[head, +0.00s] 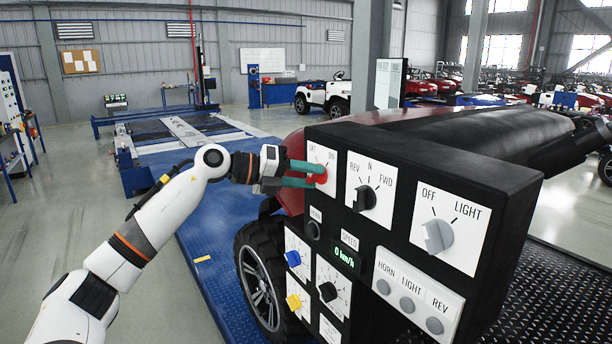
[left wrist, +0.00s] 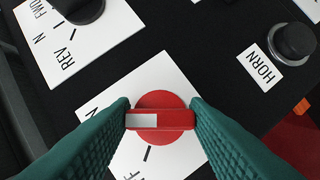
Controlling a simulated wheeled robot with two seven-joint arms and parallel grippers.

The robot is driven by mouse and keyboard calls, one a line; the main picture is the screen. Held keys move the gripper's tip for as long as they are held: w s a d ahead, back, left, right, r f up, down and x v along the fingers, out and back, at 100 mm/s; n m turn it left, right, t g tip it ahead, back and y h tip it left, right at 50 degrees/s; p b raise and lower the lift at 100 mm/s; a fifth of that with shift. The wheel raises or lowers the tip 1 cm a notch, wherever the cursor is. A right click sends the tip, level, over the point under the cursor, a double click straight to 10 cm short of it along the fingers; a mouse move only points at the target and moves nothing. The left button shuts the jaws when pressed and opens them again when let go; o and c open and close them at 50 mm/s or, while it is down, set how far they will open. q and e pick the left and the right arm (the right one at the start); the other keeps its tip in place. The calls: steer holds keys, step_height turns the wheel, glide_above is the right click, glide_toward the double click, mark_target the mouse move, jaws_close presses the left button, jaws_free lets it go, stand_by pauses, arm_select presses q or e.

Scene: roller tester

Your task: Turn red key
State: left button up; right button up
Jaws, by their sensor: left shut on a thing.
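The red key (head: 321,177) sits on a white plate (head: 329,158) marked OFF and ON, at the upper left of the black control box. My left gripper (head: 318,175) reaches it from the left, and its two green fingers are shut on the key. In the left wrist view, the key (left wrist: 160,119) is a red round knob with a raised bar. The left gripper's fingertips (left wrist: 161,112) press on both ends of the bar. Most of the OFF/ON lettering is hidden by the fingers in that view. My right gripper is not in view.
The black control box (head: 440,165) also carries a REV/N/FWD knob (head: 365,198), a grey OFF/LIGHT knob (head: 437,237), a green speed display (head: 345,256), and blue (head: 293,258) and yellow (head: 293,301) knobs. A wheel (head: 262,288) stands below. Open floor lies left.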

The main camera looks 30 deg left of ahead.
arm_select(q)
steer(key=shift+f, duration=0.15)
steer(key=o, duration=1)
steer(key=b+v, duration=0.5)
steer(key=v, duration=0.7)
